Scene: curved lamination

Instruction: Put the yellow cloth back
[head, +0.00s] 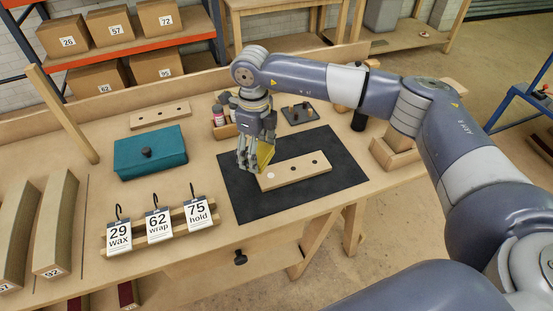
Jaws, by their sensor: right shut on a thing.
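The yellow cloth (265,156) is in the fingers of my right gripper (258,163), and part of it is hidden by them. The gripper is shut on the cloth, at the left end of a wooden strip with dark holes (305,169). The strip lies on a black mat (245,203). A pale round spot shows on the strip near the gripper. I cannot tell whether the cloth touches the strip. My left gripper is not in view.
A teal box (150,152) with a dark knob stands left of the mat. A small wooden caddy (223,130) with bottles is behind the gripper. A dark pegged plate (299,113) lies behind the mat. Number tags (159,225) hang at the front. Curved wooden pieces (57,225) are at left.

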